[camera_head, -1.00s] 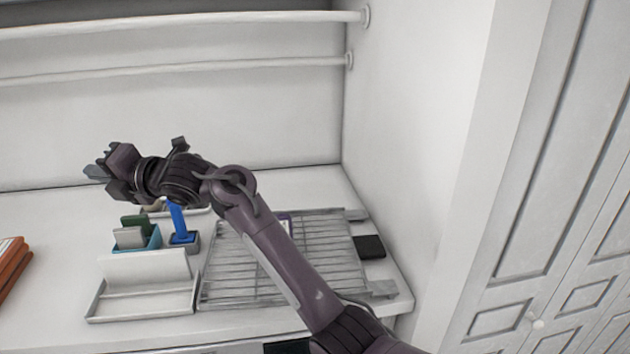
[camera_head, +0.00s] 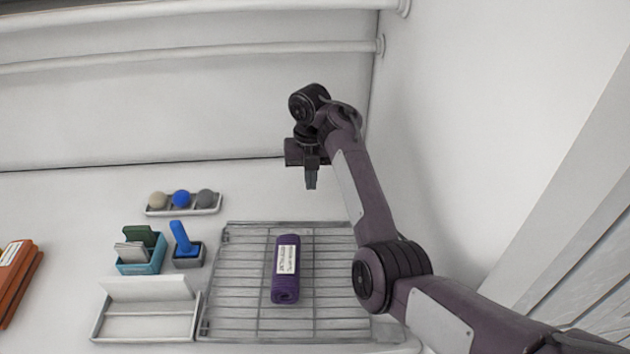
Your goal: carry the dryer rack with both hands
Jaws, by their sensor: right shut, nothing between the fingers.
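The dryer rack (camera_head: 240,297) is a flat grey wire rack lying on the white counter. A rolled purple item with a white label (camera_head: 286,270) lies on its wires. My right gripper (camera_head: 311,184) is shut and empty, pointing down above the counter behind the rack's far edge, apart from the rack. My right arm covers the rack's right part. My left gripper is not in view.
Left of the rack are a white tray (camera_head: 145,327), a teal holder (camera_head: 141,266) with cards and a small holder with a blue item (camera_head: 183,241). A tray with three balls (camera_head: 183,209) sits behind. Orange books (camera_head: 18,280) lie far left. A wall stands right.

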